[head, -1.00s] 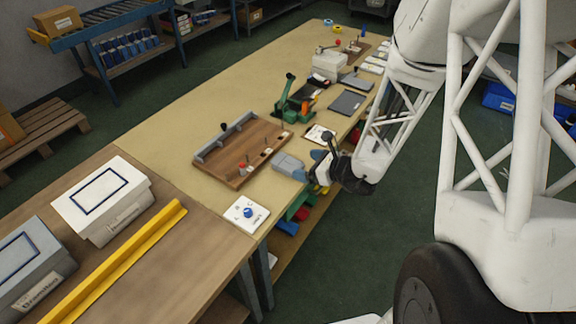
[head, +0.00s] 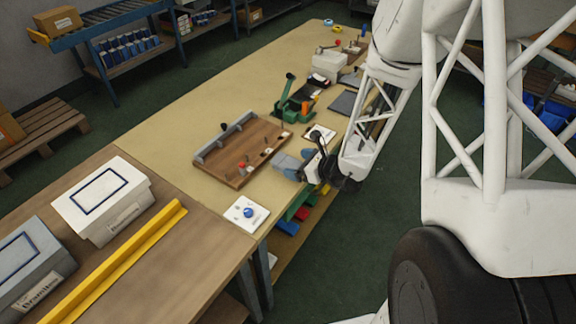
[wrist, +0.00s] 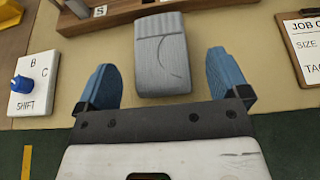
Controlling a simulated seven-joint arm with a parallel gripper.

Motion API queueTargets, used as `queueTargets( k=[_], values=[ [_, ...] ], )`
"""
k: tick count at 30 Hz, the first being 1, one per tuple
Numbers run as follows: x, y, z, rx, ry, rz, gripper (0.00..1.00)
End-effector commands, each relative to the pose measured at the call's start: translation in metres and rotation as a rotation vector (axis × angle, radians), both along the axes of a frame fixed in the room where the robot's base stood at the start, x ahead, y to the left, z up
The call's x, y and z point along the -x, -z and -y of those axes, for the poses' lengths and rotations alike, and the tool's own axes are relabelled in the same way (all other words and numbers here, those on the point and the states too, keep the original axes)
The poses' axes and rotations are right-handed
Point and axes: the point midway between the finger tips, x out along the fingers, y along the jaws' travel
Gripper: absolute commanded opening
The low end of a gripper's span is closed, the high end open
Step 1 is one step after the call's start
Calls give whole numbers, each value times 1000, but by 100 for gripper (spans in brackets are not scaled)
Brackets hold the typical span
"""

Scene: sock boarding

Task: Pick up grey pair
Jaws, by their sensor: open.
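The grey pair (wrist: 162,58) is a folded, ribbed grey bundle lying flat on the table. In the wrist view it sits ahead of my gripper (wrist: 162,82), centred between the two blue fingers. The fingers are spread wide, with a gap on either side of the bundle. In the head view the grey pair (head: 287,163) lies at the table's front edge, with my gripper (head: 301,168) right beside it and partly covering it.
A wooden board with a grey rail (head: 238,150) lies just behind the pair. A white shift dial plate (head: 246,213) is to the left and a job clipboard (wrist: 304,45) to the right. A green device (head: 294,98) stands farther along. The table's front edge is close.

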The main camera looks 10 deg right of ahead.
Motion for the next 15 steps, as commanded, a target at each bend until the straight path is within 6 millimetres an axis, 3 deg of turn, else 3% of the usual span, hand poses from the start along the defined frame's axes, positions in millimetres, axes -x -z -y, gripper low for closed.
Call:
queueTargets(
  k=[7,15],
  values=[
    [-14,9,-15,0,-2,-1,94],
    [-17,11,-17,1,0,-1,94]
  ],
)
